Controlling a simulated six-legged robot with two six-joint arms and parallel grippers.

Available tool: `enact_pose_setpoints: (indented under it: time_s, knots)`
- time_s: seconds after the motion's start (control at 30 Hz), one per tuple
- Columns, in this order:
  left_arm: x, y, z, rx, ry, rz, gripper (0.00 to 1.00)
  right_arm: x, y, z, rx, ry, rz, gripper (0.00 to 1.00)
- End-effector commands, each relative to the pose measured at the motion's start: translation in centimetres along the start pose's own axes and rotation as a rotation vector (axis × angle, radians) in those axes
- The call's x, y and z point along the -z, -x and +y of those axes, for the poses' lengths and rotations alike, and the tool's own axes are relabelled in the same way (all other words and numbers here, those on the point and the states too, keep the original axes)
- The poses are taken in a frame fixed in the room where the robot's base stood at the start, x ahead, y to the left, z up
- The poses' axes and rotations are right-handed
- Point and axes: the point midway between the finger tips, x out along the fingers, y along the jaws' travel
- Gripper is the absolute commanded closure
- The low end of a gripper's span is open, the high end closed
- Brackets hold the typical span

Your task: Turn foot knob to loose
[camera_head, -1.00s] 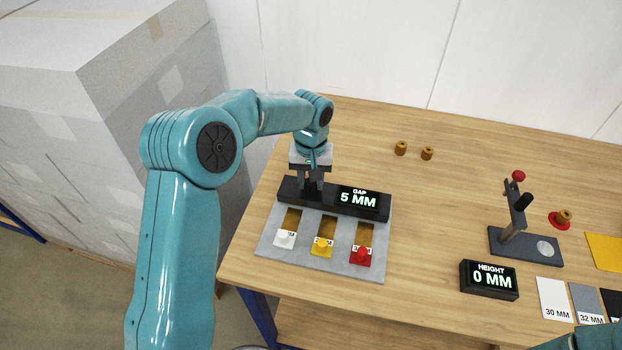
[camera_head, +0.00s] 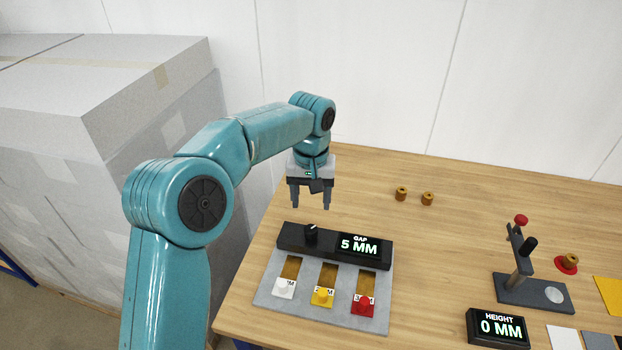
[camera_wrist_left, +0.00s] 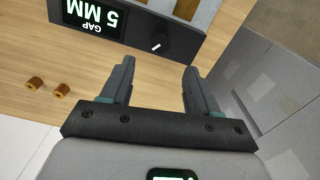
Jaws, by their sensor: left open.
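A black knob (camera_head: 311,233) with a white pointer mark stands on the black housing (camera_head: 290,240) beside a display reading "GAP 5 MM". In the left wrist view the knob (camera_wrist_left: 161,39) sits ahead of the fingers, with its white mark slanted. My left gripper (camera_head: 311,204) is open and empty, pointing down above and behind the knob, apart from it. In the left wrist view its two fingers (camera_wrist_left: 157,75) are spread with bare table between them. My right gripper is not in view. No foot or "loose" label is readable.
A grey plate (camera_head: 260,298) in front of the housing carries white, yellow and red sliders in slots. Two brown bushings (camera_head: 401,194) lie behind it. At the right stand a lever fixture (camera_head: 533,290) and a "HEIGHT 0 MM" display (camera_head: 497,327). Wrapped boxes (camera_head: 120,150) stand left.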

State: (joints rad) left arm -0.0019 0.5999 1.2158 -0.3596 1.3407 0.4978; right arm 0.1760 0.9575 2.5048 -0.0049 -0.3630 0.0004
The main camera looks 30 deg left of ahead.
Motion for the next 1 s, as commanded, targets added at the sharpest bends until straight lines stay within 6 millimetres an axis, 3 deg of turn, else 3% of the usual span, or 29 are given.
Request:
enact_pose_setpoints:
  time_s: [0.1, 0.3, 1.0]
  knots:
    - [0.1, 3.0, 0.1, -0.002, 0.000, 0.004, 0.40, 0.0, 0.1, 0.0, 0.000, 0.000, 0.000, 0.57]
    - [0.0, 6.0, 0.1, 0.000, -0.001, 0.001, 0.40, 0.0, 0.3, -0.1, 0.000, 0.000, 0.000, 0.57]
    - [0.0, 6.7, 0.0, 0.001, 0.000, -0.001, 0.40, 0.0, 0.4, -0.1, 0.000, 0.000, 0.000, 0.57]
